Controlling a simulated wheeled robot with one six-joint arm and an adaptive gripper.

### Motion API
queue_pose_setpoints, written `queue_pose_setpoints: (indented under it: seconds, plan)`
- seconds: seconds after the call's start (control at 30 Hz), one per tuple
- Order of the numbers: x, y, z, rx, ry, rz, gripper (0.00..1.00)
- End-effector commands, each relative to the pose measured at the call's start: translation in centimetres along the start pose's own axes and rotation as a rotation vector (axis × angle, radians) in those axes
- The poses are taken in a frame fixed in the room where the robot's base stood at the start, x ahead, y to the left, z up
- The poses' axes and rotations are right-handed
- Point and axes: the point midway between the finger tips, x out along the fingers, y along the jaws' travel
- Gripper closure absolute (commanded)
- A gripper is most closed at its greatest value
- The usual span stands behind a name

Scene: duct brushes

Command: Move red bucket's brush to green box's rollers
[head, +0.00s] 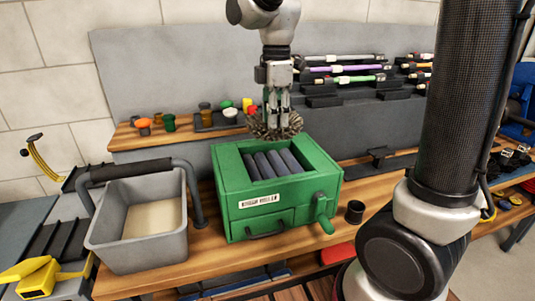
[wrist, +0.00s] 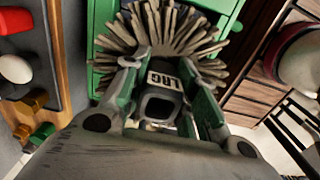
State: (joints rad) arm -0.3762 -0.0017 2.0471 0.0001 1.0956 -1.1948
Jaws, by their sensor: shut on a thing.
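My gripper (head: 275,102) points down and is shut on a brush (head: 274,126) with a round fan of grey-brown bristles. In the wrist view the bristles (wrist: 165,32) spread beyond the fingers, and a block between the fingers carries an "LRG" label. The brush hangs over the back edge of the green box (head: 236,211); I cannot tell whether it touches the box. Several dark grey rollers (head: 272,165) lie side by side in the box's open top, in front of the brush. I cannot make out a red bucket for certain.
A grey bucket (head: 108,240) with pale contents and a raised handle stands left of the box. A small dark cup (head: 354,212) stands to its right. Small coloured pots line the shelf (head: 150,138) behind. Racked rods (head: 345,69) lie at the back right.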

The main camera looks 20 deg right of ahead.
Motion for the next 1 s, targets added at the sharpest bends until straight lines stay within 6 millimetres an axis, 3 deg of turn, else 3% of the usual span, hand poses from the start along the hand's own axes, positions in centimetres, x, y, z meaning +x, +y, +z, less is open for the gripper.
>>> queue_pose_setpoints:
  seconds: [0.3,0.63,1.0]
  plan:
    - [5.1,-0.1,0.0,0.0,-0.001,-0.004,1.0]
    - [9.3,-0.1,0.0,0.0,-0.001,-0.003,1.0]
    - [10.1,0.0,0.0,0.0,0.0,0.0,1.0]
